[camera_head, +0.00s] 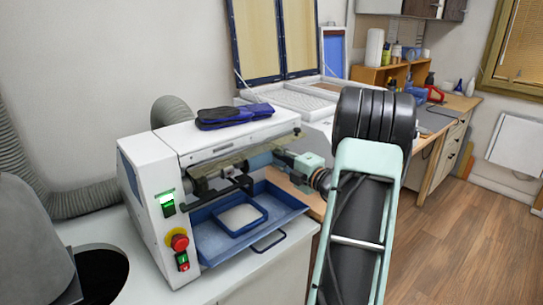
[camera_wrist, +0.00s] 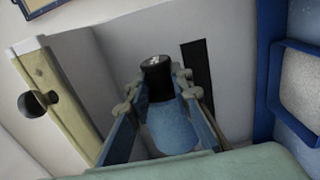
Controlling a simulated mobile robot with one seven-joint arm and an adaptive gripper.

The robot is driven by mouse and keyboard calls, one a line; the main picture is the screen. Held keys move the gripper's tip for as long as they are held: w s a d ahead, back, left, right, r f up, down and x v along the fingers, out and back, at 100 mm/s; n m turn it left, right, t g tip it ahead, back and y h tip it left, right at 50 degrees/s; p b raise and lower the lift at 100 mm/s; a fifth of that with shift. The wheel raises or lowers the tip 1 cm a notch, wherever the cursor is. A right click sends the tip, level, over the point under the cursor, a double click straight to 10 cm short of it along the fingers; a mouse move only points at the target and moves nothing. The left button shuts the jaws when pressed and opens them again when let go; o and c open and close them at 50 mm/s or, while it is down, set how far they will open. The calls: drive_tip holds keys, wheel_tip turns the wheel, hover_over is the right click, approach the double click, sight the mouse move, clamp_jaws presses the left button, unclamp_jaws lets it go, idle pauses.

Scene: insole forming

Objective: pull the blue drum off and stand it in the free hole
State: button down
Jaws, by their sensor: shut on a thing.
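The blue drum (camera_head: 258,161) is at the working side of the white machine, under its beige guard bar. My gripper (camera_head: 277,160) reaches in from the right and is shut on it. In the wrist view the drum (camera_wrist: 170,128) lies between the two fingers, its black end (camera_wrist: 156,78) with a small bright tip pointing away from me. I cannot tell whether the drum still sits on a shaft. A dark roller part (camera_head: 205,187) is left of the drum. I cannot make out a rack with a free hole.
The white machine (camera_head: 150,200) has a blue tray (camera_head: 215,250) below the drum, and a green switch and red button on its front. A dark round opening (camera_head: 102,274) is at lower left. A dark blue item (camera_head: 235,115) lies on top. The floor at right is clear.

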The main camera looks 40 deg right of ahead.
drive_tip(key=shift+d, duration=0.75)
drive_tip(key=s+d+p, duration=0.1)
drive_tip(key=s+p, duration=0.3)
drive_tip(key=s, duration=1.1)
drive_tip(key=shift+d+p, duration=0.15)
drive_tip(key=shift+p, duration=0.25)
idle(0.4)
idle(0.7)
